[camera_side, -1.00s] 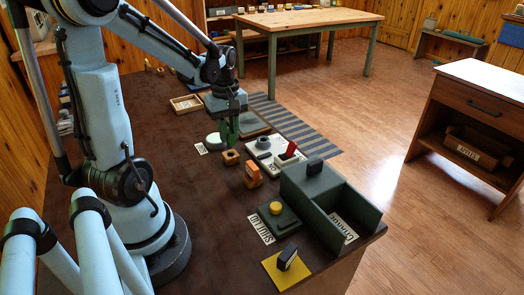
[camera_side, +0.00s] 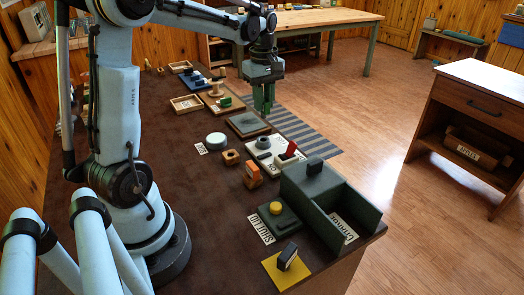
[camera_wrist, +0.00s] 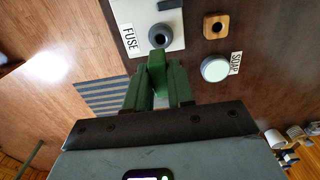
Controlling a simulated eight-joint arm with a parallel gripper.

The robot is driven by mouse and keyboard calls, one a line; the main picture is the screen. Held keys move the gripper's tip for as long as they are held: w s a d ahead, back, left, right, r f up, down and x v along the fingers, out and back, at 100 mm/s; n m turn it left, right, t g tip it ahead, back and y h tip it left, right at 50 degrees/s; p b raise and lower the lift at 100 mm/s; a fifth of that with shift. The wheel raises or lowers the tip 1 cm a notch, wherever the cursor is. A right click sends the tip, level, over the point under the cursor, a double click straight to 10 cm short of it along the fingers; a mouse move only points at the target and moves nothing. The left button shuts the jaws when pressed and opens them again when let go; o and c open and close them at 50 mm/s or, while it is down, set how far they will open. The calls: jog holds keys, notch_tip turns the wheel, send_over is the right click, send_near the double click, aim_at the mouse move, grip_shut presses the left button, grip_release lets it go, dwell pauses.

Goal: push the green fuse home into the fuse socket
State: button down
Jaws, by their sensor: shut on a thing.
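The fuse socket (camera_side: 263,143) is a dark round ring on a white plate. In the wrist view the socket (camera_wrist: 160,35) sits beside a label reading FUSE. My gripper (camera_side: 264,104) is raised above the table's far right edge, above and apart from the socket in the side view. In the wrist view my gripper (camera_wrist: 158,88) has its green fingers shut on the green fuse (camera_wrist: 157,68). The fuse's end points toward the socket and overlaps its lower rim in that picture. In the side view the fuse is hard to tell from the green fingers.
A red lever (camera_side: 289,150) stands on the white plate. A round pale disc (camera_side: 216,140) labelled SOAP, a wooden block with a hole (camera_side: 230,157) and an orange piece (camera_side: 252,173) stand nearby. A dark flat pad (camera_side: 248,124) lies behind the plate. A green walled tray (camera_side: 350,208) is at the front right.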

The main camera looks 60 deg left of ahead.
jog(key=shift+f, duration=0.1)
jog(key=shift+f, duration=2.8)
jog(key=shift+f, duration=1.55)
jog(key=c, duration=0.9)
grip_release()
notch_tip(320, 180, up, 12)
jog(key=shift+r, duration=0.1)
